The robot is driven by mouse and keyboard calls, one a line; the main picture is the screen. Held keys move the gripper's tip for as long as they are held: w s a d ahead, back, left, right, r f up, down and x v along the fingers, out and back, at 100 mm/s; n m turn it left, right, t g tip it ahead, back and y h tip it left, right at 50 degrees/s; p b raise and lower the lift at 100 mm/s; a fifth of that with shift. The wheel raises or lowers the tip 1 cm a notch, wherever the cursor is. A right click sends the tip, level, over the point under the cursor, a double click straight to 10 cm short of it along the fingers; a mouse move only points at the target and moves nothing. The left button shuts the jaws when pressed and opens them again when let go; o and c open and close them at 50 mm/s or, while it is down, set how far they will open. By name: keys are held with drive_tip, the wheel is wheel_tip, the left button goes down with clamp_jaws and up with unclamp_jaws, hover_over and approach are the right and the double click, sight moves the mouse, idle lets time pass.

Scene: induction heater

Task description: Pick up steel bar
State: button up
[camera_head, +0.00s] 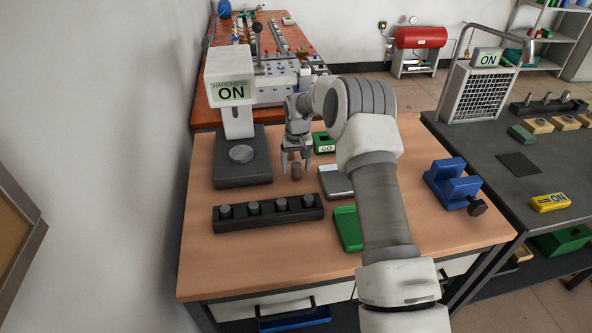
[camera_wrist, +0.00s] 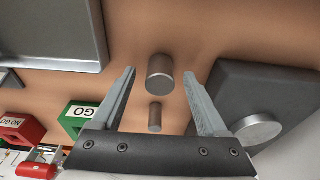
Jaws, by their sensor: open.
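A short grey steel bar (camera_head: 296,171) stands upright on the wooden bench, right of the hardness tester. In the wrist view the bar (camera_wrist: 160,75) shows near the open fingertips, with a gap on each side. A smaller grey cylinder (camera_wrist: 154,117) shows farther back between the fingers; it cannot be made out in the head view. My gripper (camera_head: 297,166) is open and points down over the bar. The wrist view shows both fingers of my gripper (camera_wrist: 159,76) apart, touching nothing. I cannot tell exactly how far down the bar the tips reach.
The hardness tester (camera_head: 240,172) is close on the left. A black rack (camera_head: 268,219) with several cylinders lies in front. A blue vise (camera_head: 452,184) stands at the bench's right edge.

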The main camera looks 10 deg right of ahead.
drive_tip(key=shift+w+f, duration=0.1)
drive_tip(key=shift+f, duration=0.5)
clamp_jaws()
drive_tip(key=shift+r, duration=0.1)
